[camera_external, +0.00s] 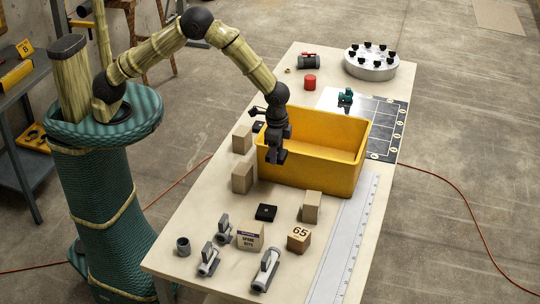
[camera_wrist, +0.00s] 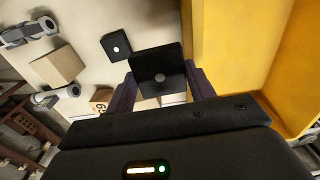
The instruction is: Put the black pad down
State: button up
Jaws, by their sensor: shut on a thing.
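My gripper (camera_external: 276,156) hangs at the near left side of the yellow bin, above the table. The held pad is hard to tell from the dark fingers in the external view. A second black pad (camera_external: 265,212) lies flat on the table in front of the bin; it also shows in the wrist view (camera_wrist: 116,45), left of the held one.
The yellow bin (camera_external: 318,172) stands close beside my gripper. Cardboard blocks (camera_external: 242,177), a box marked 65 (camera_external: 299,239), a spare kits box (camera_external: 250,236) and grey valves (camera_external: 265,270) stand around. A long ruler strip (camera_external: 345,240) runs along the right edge. Bare table (camera_external: 205,200) shows at left.

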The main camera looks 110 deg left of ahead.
jog(key=w+a+f+n+b, duration=0.2)
jog(key=w+a+n+b, duration=0.2)
jog(key=a, duration=0.5)
jog(key=w+a+f+n+b, duration=0.2)
jog(key=w+a+n+b, duration=0.2)
jog(key=a, duration=0.4)
jog(key=w+b, duration=0.1)
jog(key=b, duration=0.1)
jog(key=shift+w+a+f+n+b, duration=0.3)
jog(key=shift+w+a+f, duration=0.05)
jog(key=shift+w, duration=0.05)
jog(key=shift+f, duration=0.15)
notch_tip(320, 180, down, 6)
jog(key=shift+p, duration=0.3)
jog(key=shift+f, duration=0.1)
jog(key=shift+f+p, duration=0.35)
jog(key=shift+f, duration=1.4)
